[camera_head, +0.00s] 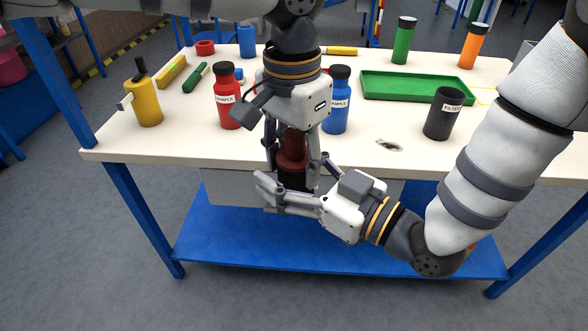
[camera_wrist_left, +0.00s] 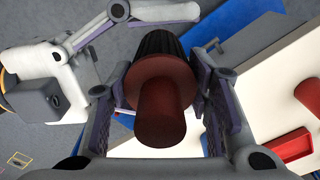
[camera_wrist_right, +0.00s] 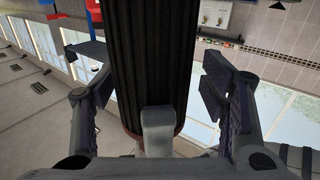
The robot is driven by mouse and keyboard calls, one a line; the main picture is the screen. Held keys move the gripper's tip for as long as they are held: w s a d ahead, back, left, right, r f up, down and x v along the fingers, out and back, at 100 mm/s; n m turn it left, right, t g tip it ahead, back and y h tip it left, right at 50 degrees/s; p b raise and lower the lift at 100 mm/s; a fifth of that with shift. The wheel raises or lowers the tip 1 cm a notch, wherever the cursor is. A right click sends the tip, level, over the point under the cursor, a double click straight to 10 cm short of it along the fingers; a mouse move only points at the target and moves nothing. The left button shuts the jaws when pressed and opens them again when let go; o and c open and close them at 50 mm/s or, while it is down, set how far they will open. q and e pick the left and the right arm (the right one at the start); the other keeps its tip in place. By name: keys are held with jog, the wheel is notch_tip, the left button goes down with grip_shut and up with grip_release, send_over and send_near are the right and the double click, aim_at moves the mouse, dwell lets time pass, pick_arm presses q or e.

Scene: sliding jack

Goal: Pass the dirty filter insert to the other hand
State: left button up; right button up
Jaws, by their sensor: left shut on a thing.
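The dirty filter insert has a dark red knob and flange (camera_head: 292,160) above a black pleated body (camera_head: 293,180). My left gripper (camera_head: 293,166) points down from above and is shut on it, holding it upright in front of the table's front edge. The left wrist view shows the red knob (camera_wrist_left: 160,112) between the fingers. My right gripper (camera_head: 287,195) comes in from the right, lower down, at the black body. In the right wrist view the pleated body (camera_wrist_right: 155,60) stands between its spread fingers, with a gap visible at the right finger.
A dark cup labelled FILTER (camera_head: 441,118) stands on the white table (camera_head: 200,148) at the right. A green tray (camera_head: 415,87), a red bottle (camera_head: 229,100), a blue bottle (camera_head: 337,100) and a yellow can (camera_head: 148,105) also stand there. A blue shelf (camera_head: 225,235) lies below.

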jog(key=shift+s, duration=0.1)
jog(key=c, duration=1)
pick_arm(q)
jog(key=o, duration=1.3)
jog(key=shift+w, duration=0.1)
jog(key=shift+c, duration=0.2)
pick_arm(e)
jog(key=shift+o, duration=0.2)
jog(key=shift+a, duration=0.1)
pick_arm(q)
jog(key=shift+r, duration=0.1)
pick_arm(e)
jog(key=shift+s, duration=0.1)
